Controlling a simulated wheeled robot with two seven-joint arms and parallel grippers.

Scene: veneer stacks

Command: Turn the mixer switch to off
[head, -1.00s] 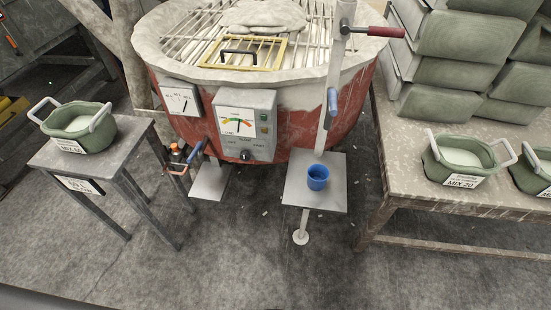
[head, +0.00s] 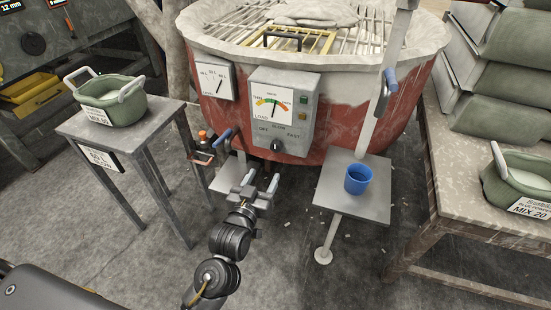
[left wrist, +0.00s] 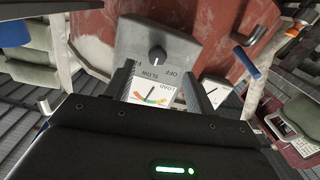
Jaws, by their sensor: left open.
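The mixer (head: 330,140) is a round red tub with a pale rim and a metal grid on top. Its grey control box (head: 298,92) carries a dial gauge and, below it, a black rotary switch (head: 277,145) marked OFF, SLOW and FAST. The knob points up, about at SLOW. It also shows in the left wrist view (left wrist: 157,53), upside down beyond my fingers. My left gripper (head: 261,182) is open and empty, below and in front of the switch and apart from it. My right gripper is not in view.
A blue cup (head: 357,179) stands on a small metal shelf (head: 335,200) right of the switch. A green bucket (head: 110,98) stands on a left stand; another (head: 520,180) is on the right table. A blue-handled valve (head: 222,138) sits left of my gripper.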

